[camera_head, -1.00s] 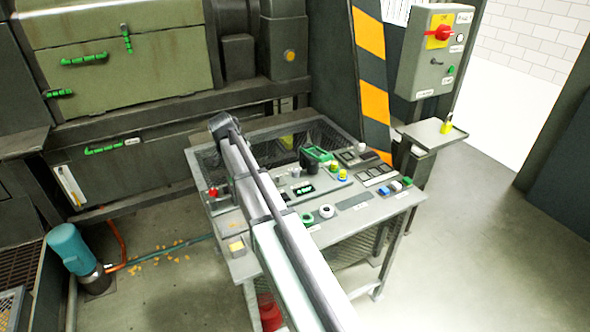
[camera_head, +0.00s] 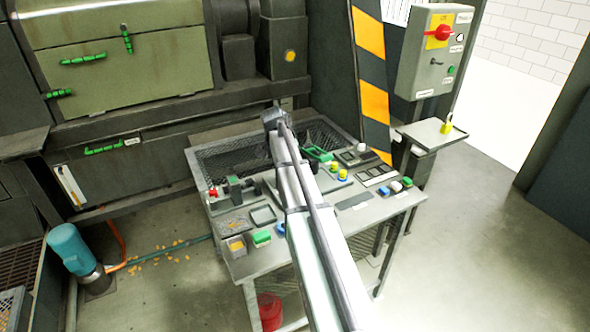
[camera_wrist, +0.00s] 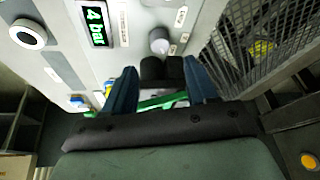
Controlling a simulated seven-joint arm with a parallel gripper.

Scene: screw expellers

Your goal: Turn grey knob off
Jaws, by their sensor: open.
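A small light grey knob (camera_wrist: 158,40) stands on the control panel in the wrist view, beside white labels. It lies just beyond two dark cylinders and between the lines of my gripper's fingers. My gripper (camera_wrist: 162,84) shows there as two blue fingers spread apart, with no knob held. I cannot tell how the knob is turned. In the head view my arm crosses the control table (camera_head: 355,203) and hides its middle. The fingertips and that knob cannot be made out there.
The wrist view shows a green display (camera_wrist: 95,23), a white ring-shaped dial (camera_wrist: 27,35), a green handle (camera_wrist: 160,103) and wire mesh (camera_wrist: 245,40). In the head view, a red knob (camera_head: 213,192) and green button (camera_head: 262,238) lie left of my arm; a wall switch box (camera_head: 432,55) stands right.

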